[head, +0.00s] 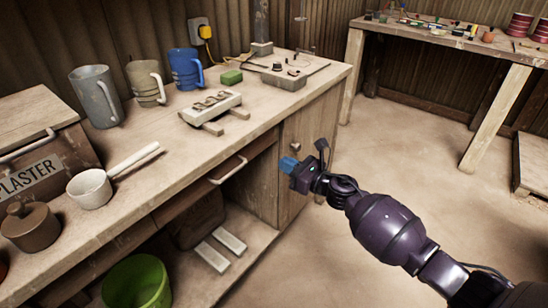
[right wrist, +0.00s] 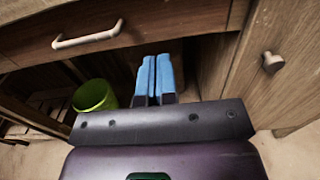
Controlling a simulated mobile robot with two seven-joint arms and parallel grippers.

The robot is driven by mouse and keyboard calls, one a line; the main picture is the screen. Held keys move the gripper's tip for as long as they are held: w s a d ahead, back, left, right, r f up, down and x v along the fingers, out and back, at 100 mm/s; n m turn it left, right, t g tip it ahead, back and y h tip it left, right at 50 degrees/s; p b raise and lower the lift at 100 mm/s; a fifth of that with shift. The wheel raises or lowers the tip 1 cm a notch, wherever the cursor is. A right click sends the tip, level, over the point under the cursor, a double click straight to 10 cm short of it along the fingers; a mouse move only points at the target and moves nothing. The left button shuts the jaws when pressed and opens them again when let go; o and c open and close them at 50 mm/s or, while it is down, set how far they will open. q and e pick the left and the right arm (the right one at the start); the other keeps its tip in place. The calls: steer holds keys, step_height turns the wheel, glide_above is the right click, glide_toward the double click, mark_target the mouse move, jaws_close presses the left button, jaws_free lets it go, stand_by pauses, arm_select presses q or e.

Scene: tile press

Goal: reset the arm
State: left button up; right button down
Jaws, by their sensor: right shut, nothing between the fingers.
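My right arm reaches in from the lower right in the head view. My right gripper (head: 288,163) is in front of the workbench, near the cabinet door and below the bench top's front edge. In the right wrist view its two blue fingers (right wrist: 154,80) are closed together with nothing between them. The gripper touches nothing that I can see. My left gripper is in neither view.
The wooden workbench (head: 262,112) carries mugs, a white pot (head: 90,188), a press-like block (head: 212,106) and a green sponge (head: 231,77). A drawer handle (right wrist: 87,35) and a door knob (right wrist: 272,62) stick out. A green bucket (head: 137,283) sits below.

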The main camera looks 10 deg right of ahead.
steer(key=s+d+f+m+h, duration=0.25)
steer(key=s+f+m, duration=0.25)
steer(key=s+m, duration=0.5)
steer(key=s+d+f+m+h, duration=0.2)
steer(key=s+f+m+h, duration=0.15)
steer(key=s+m, duration=0.65)
steer(key=s+d+f+m+h, duration=0.25)
steer(key=s+f+m, duration=0.25)
steer(key=s+m, duration=0.5)
steer(key=s+d+m+g+h, duration=0.2)
steer(key=s+m+g, duration=0.3)
steer(key=s+m, duration=1.05)
arm_select(q)
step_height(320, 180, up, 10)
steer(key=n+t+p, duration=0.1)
steer(key=p, duration=1.1)
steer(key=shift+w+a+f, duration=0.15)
arm_select(e)
steer(key=s+r+n+t, duration=0.1)
steer(key=s+r+n, duration=0.2)
steer(key=r, duration=0.7)
steer(key=shift+t, duration=0.4)
steer(key=shift+r+h, duration=0.1)
steer(key=shift+h, duration=0.15)
